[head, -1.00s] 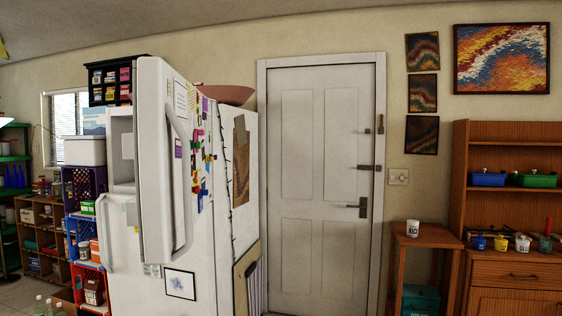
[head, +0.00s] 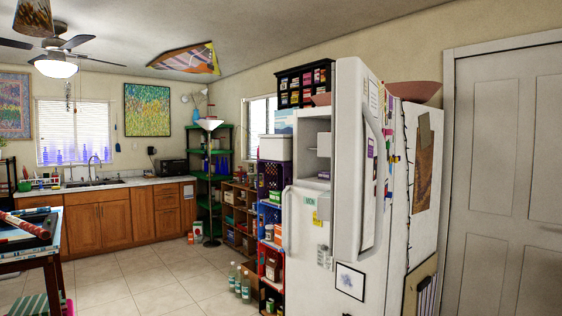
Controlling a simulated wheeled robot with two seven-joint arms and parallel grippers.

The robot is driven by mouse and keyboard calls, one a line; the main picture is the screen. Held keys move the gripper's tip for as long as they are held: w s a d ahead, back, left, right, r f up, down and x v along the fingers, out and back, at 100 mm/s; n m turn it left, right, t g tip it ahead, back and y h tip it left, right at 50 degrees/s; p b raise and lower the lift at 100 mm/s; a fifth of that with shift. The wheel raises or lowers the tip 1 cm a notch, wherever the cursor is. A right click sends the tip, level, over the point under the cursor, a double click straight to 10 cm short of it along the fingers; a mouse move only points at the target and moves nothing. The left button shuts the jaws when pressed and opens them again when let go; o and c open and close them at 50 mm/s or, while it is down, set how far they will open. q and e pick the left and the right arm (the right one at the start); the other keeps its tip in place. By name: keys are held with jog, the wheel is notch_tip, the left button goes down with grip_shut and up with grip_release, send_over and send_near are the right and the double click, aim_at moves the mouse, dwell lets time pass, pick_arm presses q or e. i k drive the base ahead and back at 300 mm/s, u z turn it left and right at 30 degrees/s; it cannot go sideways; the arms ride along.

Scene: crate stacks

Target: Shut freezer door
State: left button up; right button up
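A white fridge-freezer (head: 312,262) stands right of the middle in the head view. Its upper freezer door (head: 348,150) is swung open and seen nearly edge-on, with a long white handle (head: 378,150) on its outer face. Part of the freezer's inside (head: 318,150) shows to the left of the door. The lower door is shut, with papers and a small picture on its front. Neither of my grippers is in view.
Shelves (head: 240,215) with boxes stand left of the fridge, and several bottles (head: 240,283) are on the floor beside them. A table (head: 35,250) is at the left edge. The tiled floor (head: 150,290) between is clear. A closed white room door (head: 505,180) is at right.

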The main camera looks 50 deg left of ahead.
aim_at(362, 107)
jog(key=u, duration=0.95)
jog(key=i, duration=1.65)
jog(key=z, duration=1.45)
jog(key=k, duration=1.05)
jog(key=u, duration=1.45)
jog(key=i, duration=0.5)
jog(key=u, duration=0.05)
